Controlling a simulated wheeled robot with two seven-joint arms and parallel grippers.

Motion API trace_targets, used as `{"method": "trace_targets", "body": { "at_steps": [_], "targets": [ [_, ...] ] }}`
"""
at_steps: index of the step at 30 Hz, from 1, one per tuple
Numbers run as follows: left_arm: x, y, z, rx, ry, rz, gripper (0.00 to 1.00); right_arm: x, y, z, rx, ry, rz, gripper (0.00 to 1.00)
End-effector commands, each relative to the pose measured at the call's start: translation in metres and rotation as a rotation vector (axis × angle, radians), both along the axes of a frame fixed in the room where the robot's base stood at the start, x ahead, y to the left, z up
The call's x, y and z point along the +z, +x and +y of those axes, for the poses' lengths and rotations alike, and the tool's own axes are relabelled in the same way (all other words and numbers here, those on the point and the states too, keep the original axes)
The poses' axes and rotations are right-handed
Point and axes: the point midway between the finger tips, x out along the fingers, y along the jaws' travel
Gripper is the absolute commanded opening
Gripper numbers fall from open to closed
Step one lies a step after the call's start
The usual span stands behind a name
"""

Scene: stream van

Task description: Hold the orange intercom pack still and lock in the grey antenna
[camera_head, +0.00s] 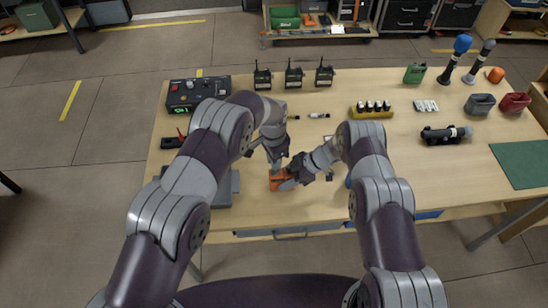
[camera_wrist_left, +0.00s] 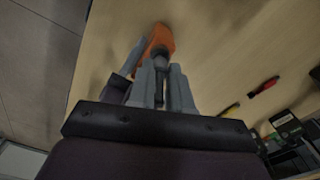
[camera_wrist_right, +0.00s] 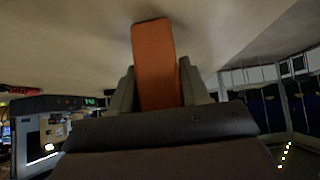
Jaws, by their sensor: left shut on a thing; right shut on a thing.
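The orange intercom pack (camera_head: 277,182) is at the front middle of the table. My right gripper (camera_head: 287,182) is shut on it from the right side. In the right wrist view the pack (camera_wrist_right: 154,60) stands out between the two fingers. My left gripper (camera_head: 274,163) is directly above the pack, pointing down. In the left wrist view its fingers are closed on the grey antenna (camera_wrist_left: 160,56), whose end meets the orange pack (camera_wrist_left: 160,38). Most of the antenna is hidden by the fingers, and I cannot tell how deep it sits.
A control box with a green display (camera_head: 195,92) is at the table's left. Several black radios (camera_head: 293,76) stand at the back. A yellow battery holder (camera_head: 371,110), a black torch-like item (camera_head: 446,135) and a green mat (camera_head: 523,163) lie to the right.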

Motion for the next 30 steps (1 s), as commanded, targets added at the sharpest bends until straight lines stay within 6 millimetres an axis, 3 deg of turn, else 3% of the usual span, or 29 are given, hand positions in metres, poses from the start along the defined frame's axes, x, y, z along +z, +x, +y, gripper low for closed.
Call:
{"method": "trace_targets", "body": {
  "at_steps": [16,22,30],
  "targets": [
    [-0.011,0.000,0.000,0.001,0.000,0.000,0.00,0.000,0.000,0.000,0.000,0.000,0.000,0.07],
    [-0.011,0.000,0.000,0.252,-0.001,0.004,0.00,0.000,0.000,0.000,-0.001,0.000,-0.001,0.07],
    [-0.011,0.000,0.000,0.313,-0.002,0.007,0.00,0.000,0.000,0.000,-0.001,0.000,-0.001,0.07]
  ]
}}
